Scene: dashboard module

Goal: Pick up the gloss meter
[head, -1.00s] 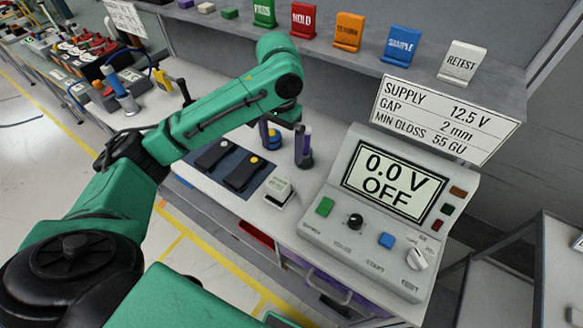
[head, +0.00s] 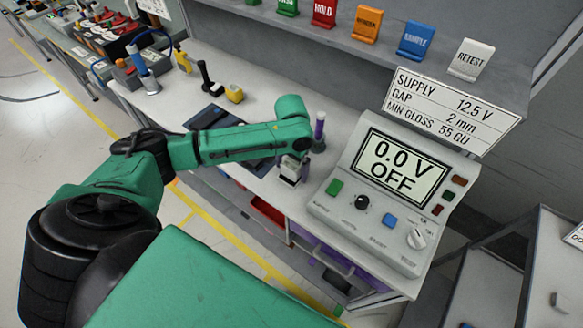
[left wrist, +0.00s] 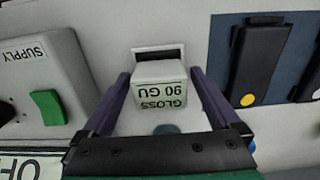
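The gloss meter (left wrist: 160,96) is a small white block with a label reading "GLOSS 90 GU". It stands on the bench between the two purple fingers of my left gripper (left wrist: 161,88) in the left wrist view. The fingers are open, one on each side, with a visible gap to the block. In the head view the gloss meter (head: 291,169) is partly hidden under my left gripper (head: 291,176), left of the grey supply console (head: 330,212). My right gripper is not in view.
A dark blue mat (left wrist: 222,60) with black devices (left wrist: 257,62) lies beside the gloss meter. The console stands close on the other side, and a shelf (head: 300,35) with coloured signs runs above the bench.

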